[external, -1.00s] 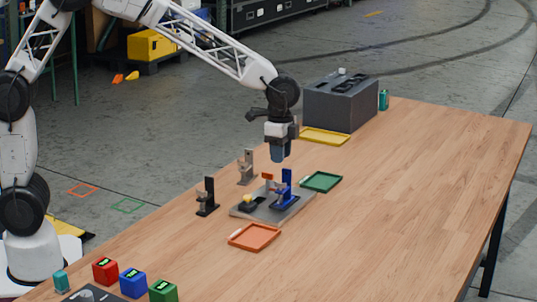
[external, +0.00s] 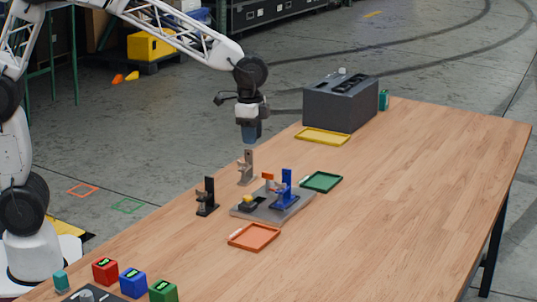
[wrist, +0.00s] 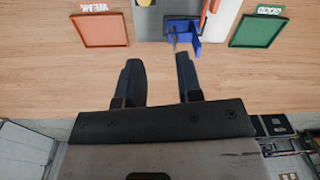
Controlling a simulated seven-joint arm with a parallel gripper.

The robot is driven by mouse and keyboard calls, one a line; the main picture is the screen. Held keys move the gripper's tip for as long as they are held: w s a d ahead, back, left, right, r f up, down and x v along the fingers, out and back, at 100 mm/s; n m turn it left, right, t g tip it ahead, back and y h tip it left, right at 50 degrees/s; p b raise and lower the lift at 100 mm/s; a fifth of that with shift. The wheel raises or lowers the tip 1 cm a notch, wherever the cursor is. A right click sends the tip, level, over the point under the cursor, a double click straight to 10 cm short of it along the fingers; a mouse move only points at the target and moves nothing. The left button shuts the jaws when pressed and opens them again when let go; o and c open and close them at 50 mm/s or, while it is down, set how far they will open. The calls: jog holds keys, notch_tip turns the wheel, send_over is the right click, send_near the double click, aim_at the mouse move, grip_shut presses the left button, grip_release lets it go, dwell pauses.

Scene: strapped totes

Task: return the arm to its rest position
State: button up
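My gripper (external: 249,137) hangs above the far left edge of the table, over the grey stand, and touches nothing. In the wrist view its two dark fingers (wrist: 160,82) are apart with only bare table between them, so it is open and empty. The arm is raised and bent, with its elbow out of the picture at the top. Below and to the right of the gripper is a grey fixture plate (external: 292,208) with a blue bracket (external: 287,190) upright on it. The blue bracket also shows in the wrist view (wrist: 182,30).
A grey stand (external: 246,168) and a black stand (external: 206,197) are near the gripper. A dark grey box (external: 341,104) stands behind. The table's right side is clear.

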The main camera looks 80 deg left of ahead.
jog(key=s+a+r+n+t, duration=0.1)
jog(key=s+a+r+n, duration=0.15)
jog(key=s, duration=0.65)
jog(key=s+a+r+n, duration=0.15)
jog(key=s+r, duration=0.25)
jog(key=s, duration=0.5)
jog(key=s+a+f+n, duration=0.1)
jog(key=s, duration=0.9)
jog(key=s+a+f+n+t, duration=0.1)
jog(key=s+a, duration=0.1)
jog(key=s, duration=0.7)
jog(key=shift+s+n, duration=0.3)
jog(key=shift+s, duration=0.1)
